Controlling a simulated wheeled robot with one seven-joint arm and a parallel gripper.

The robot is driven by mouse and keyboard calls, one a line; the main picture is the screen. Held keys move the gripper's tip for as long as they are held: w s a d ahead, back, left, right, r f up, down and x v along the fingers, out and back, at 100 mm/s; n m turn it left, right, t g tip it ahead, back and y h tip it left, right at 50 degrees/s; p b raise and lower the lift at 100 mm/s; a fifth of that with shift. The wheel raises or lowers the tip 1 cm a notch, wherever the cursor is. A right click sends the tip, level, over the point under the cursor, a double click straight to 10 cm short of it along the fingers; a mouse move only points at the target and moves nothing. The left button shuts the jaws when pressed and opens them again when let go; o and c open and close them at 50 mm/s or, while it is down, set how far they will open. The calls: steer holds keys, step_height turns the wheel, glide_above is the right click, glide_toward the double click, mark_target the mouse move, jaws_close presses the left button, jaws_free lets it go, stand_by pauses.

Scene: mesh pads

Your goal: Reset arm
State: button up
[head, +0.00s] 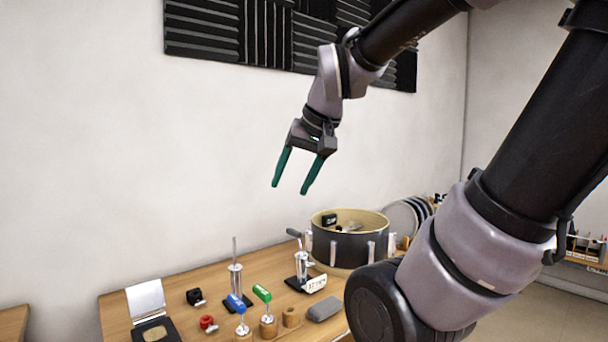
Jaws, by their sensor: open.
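My gripper (291,187) has two green fingers that are spread apart with nothing between them. It hangs in the air above the back of the wooden table (115,306), fingers pointing down, in front of the pale wall. My arm comes in from the upper right and bends down at the wrist. A large part of my arm fills the right side and hides the table's right front part.
A round dark drum-like container (342,247) stands at the table's back right. A blue-handled tool (236,303), a green-handled tool (262,294), a grey block (324,309) and an open-lidded box (146,300) stand in front. Dark panels (243,30) hang on the wall.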

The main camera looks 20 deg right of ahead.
steer(key=s, duration=0.1)
steer(key=s+d+r+m+t, duration=0.1)
steer(key=s, duration=0.1)
steer(key=shift+d+r, duration=0.1)
steer(key=shift+r, duration=0.1)
steer(key=shift+w, duration=0.1)
stand_by(1.1)
